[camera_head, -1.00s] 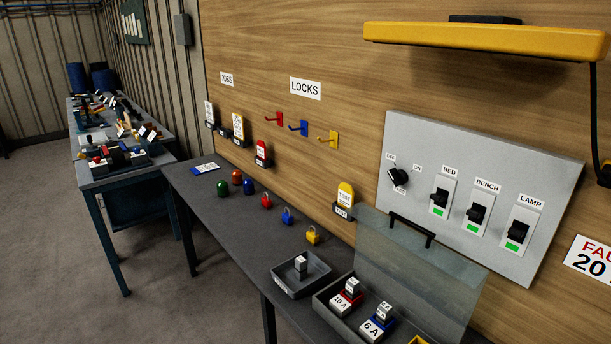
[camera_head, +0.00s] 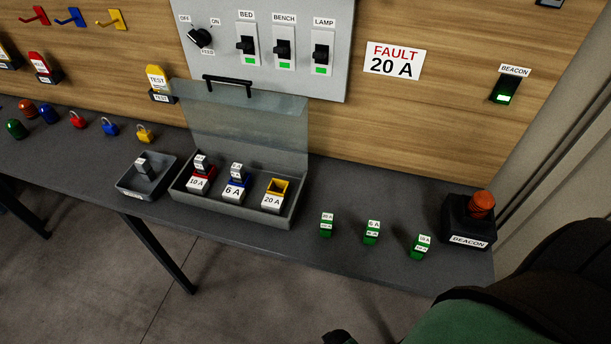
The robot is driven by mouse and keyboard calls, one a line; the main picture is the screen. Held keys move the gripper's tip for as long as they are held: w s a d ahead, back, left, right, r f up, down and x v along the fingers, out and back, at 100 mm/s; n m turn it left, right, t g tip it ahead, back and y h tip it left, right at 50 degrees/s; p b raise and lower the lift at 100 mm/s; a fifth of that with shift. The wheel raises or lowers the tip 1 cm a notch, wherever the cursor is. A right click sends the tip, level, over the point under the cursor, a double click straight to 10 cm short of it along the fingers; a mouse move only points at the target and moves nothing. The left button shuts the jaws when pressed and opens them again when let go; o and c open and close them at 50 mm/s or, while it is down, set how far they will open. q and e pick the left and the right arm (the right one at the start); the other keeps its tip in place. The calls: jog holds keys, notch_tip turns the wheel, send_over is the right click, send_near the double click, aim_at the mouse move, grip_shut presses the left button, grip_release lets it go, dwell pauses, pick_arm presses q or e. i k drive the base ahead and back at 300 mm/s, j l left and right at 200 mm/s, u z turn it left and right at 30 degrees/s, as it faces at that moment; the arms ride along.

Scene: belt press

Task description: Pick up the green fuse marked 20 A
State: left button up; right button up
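Three small green fuses stand apart in a row on the grey bench, right of the open fuse box. The left green fuse (camera_head: 327,225) has a small white label that may read 20 A, but it is too small to be sure. The middle green fuse (camera_head: 371,233) seems to read 6 A. The right green fuse (camera_head: 420,247) seems to read 10 A. I cannot make out either gripper; a dark shape at the bottom edge is too cut off to identify.
The open fuse box (camera_head: 235,214) has grey fuses at its 10 A and 6 A holders; the yellow 20 A holder (camera_head: 276,187) looks empty. A small tray (camera_head: 133,189) holds a grey fuse. A beacon (camera_head: 470,222) stands right. A large green-and-black shape (camera_head: 465,322) fills the lower right.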

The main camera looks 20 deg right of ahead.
aim_at(327, 218)
jog(key=l+z, duration=0.15)
jog(key=z, duration=0.6)
jog(key=l, duration=0.15)
